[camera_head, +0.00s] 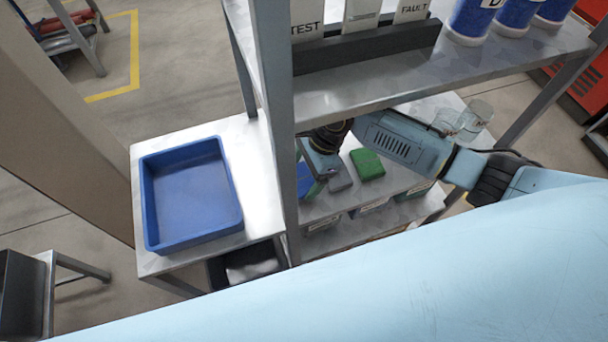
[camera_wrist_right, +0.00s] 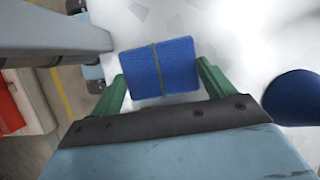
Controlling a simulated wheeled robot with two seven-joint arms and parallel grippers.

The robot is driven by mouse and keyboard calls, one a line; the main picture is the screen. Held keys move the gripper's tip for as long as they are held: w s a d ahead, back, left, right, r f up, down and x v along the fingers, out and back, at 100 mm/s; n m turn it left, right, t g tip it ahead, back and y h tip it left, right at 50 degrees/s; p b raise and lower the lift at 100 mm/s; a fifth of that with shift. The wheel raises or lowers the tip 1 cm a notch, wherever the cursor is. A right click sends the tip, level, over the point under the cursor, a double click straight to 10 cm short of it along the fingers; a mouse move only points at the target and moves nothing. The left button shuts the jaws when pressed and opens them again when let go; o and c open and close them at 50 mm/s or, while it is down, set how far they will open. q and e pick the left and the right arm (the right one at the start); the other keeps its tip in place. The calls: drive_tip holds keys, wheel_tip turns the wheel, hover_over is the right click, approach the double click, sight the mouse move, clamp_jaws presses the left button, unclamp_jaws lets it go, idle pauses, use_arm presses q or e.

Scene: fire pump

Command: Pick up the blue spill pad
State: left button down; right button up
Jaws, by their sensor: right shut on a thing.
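The blue spill pad (camera_wrist_right: 172,66), a soft block with a dark band round its middle, shows in the right wrist view between the two green fingers of my right gripper (camera_wrist_right: 161,76). The fingers press on its two sides. In the head view my right gripper (camera_head: 314,180) reaches under the upper shelf to the lower level, close behind the grey post. A bit of the blue pad (camera_head: 303,177) shows there, partly hidden by the post. Whether the pad touches the surface below is hard to tell. My left gripper is not in view.
A green pad (camera_head: 367,164) and a grey pad (camera_head: 340,180) lie close to the right gripper. Clear jars (camera_head: 474,117) stand further right. The shelf post (camera_head: 279,130) and upper shelf (camera_head: 350,90) hem in the arm. An empty blue tray (camera_head: 151,215) is on the left table.

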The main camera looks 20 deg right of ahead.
drive_tip(key=shift+s+d+r, duration=0.1)
drive_tip(key=shift+s+r, duration=0.1)
drive_tip(key=shift+r, duration=0.3)
drive_tip(key=shift+s+d+r, duration=0.1)
drive_tip(key=shift+s+r, duration=0.1)
drive_tip(key=shift+r, duration=0.3)
drive_tip(key=s+d+p, duration=0.1)
drive_tip(key=s+d, duration=0.3)
drive_tip(key=s, duration=0.3)
drive_tip(key=s+d+p, duration=0.1)
drive_tip(key=s+d, duration=0.2)
drive_tip(key=s, duration=0.5)
drive_tip(key=shift+d, duration=0.4)
drive_tip(key=shift+s, duration=0.1)
